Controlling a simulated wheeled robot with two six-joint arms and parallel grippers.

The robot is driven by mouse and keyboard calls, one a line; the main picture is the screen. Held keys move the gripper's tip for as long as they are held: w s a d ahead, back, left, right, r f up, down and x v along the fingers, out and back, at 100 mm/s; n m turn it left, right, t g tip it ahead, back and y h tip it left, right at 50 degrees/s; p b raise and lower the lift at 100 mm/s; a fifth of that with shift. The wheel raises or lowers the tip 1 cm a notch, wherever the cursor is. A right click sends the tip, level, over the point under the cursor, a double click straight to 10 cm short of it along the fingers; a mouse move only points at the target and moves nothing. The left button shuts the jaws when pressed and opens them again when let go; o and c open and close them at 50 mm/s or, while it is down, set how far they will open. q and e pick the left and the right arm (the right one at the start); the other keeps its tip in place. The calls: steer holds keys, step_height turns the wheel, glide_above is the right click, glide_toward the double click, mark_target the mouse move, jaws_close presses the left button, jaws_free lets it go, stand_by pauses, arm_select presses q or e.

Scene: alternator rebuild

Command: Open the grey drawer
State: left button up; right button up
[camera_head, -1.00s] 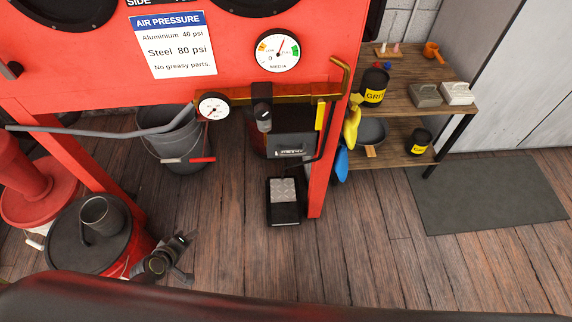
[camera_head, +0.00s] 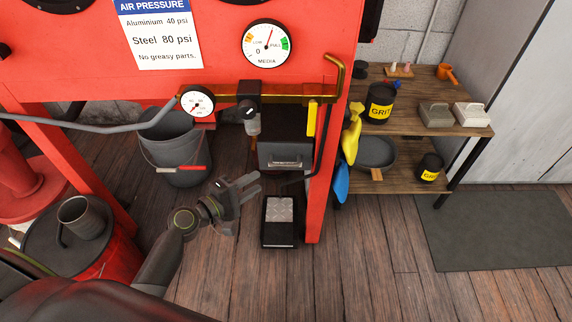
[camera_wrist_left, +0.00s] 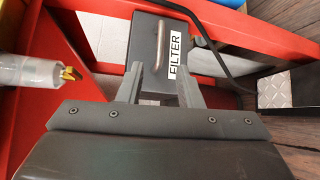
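The grey drawer (camera_head: 286,154) sits under the red cabinet, with a bar handle on its front. It looks closed. In the left wrist view the drawer (camera_wrist_left: 145,27) shows a metal handle (camera_wrist_left: 160,42) and a white FILTER label (camera_wrist_left: 176,58). My left gripper (camera_head: 254,184) is in front of the drawer, lower and to its left in the head view. In the left wrist view its fingers (camera_wrist_left: 161,78) are spread, with nothing held, and point at the drawer front. I cannot see them touching the handle. My right gripper is not in view.
A foot pedal (camera_head: 280,214) stands on the floor below the drawer, beside a red cabinet leg (camera_head: 321,195). A grey bucket (camera_head: 172,150) stands to the left. A regulator (camera_head: 251,112) hangs above. A wooden shelf (camera_head: 400,188) stands right; floor in front is clear.

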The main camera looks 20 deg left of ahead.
mark_target(284, 165)
arm_select(q)
steer(key=b+x, duration=0.1)
steer(key=x, duration=1.1)
steer(key=shift+f, duration=0.1)
jaws_close()
